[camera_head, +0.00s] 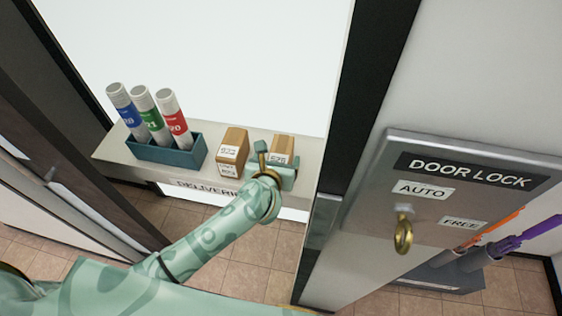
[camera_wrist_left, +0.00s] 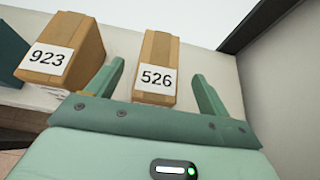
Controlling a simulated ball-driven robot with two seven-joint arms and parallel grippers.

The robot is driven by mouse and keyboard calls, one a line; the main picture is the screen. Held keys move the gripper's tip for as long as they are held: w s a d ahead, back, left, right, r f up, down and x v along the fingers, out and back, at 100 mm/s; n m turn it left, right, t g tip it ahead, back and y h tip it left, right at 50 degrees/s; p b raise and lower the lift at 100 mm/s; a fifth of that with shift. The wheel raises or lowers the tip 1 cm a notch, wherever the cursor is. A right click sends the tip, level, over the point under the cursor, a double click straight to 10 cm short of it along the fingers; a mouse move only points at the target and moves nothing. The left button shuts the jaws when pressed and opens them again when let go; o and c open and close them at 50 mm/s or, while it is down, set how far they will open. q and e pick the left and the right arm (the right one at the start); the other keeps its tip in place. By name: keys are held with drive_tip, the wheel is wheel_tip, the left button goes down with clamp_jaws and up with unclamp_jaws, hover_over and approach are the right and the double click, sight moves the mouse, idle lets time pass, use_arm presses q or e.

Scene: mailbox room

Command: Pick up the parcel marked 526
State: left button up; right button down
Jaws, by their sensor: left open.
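The parcel marked 526 (camera_wrist_left: 158,60) is a small brown box with a white label, upright on the delivery shelf. In the head view the 526 parcel (camera_head: 283,146) is partly hidden behind my left gripper (camera_head: 276,162). In the left wrist view my left gripper (camera_wrist_left: 153,90) is open, with one finger on each side of the parcel's near end. Gaps show between the fingers and the box, the wider one on the right. My right gripper does not show in either view.
A similar parcel marked 923 (camera_wrist_left: 62,52) stands just left of the 526 parcel. A teal holder (camera_head: 168,156) with three tubes stands further left on the delivery shelf (camera_head: 115,158). A dark door frame (camera_head: 362,90) and a door lock panel (camera_head: 440,185) are at right.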

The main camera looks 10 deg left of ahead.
sight(280, 151)
use_arm(q)
drive_tip(key=shift+w+f, duration=0.35)
drive_tip(key=shift+w, duration=0.2)
drive_tip(key=b+x, duration=0.1)
drive_tip(key=x, duration=0.3)
drive_tip(key=shift+w+f+b, duration=0.2)
drive_tip(key=shift+f+b, duration=0.1)
drive_tip(key=shift+r, duration=0.1)
drive_tip(key=shift+c, duration=1.2)
drive_tip(key=c, duration=1)
drive_tip(key=shift+c, duration=1.3)
drive_tip(key=shift+r, duration=0.15)
